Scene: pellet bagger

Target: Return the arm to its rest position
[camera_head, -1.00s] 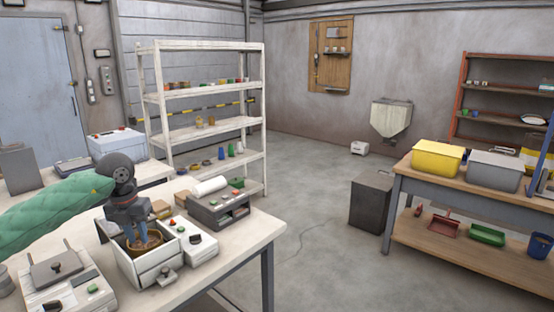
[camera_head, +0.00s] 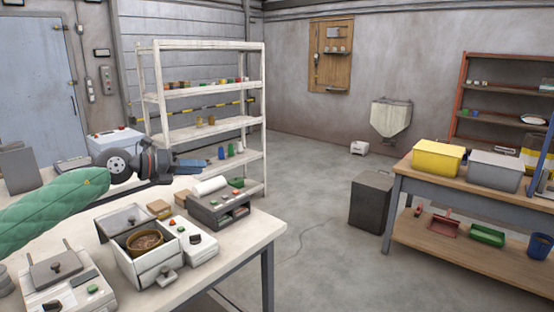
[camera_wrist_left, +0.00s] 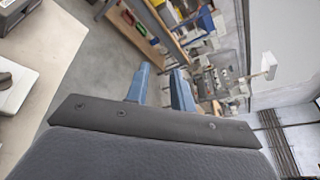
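My left arm, in a green padded sleeve (camera_head: 55,210), comes in from the left above the white table. My left gripper (camera_head: 207,163) is raised over the table and points to the right. In the left wrist view its two blue fingers (camera_wrist_left: 163,82) stand apart with nothing between them. Below it, a brown round bowl (camera_head: 145,240) sits inside an open white box-shaped device (camera_head: 150,269), its grey lid (camera_head: 122,221) tilted up behind. My right gripper is in neither current view.
The white table (camera_head: 225,245) also holds a grey device with a white roll (camera_head: 222,208) and a white control box (camera_head: 190,236). A white shelf rack (camera_head: 205,132) stands close behind the gripper. A wooden bench (camera_head: 410,190) stands right; the floor between is mostly clear.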

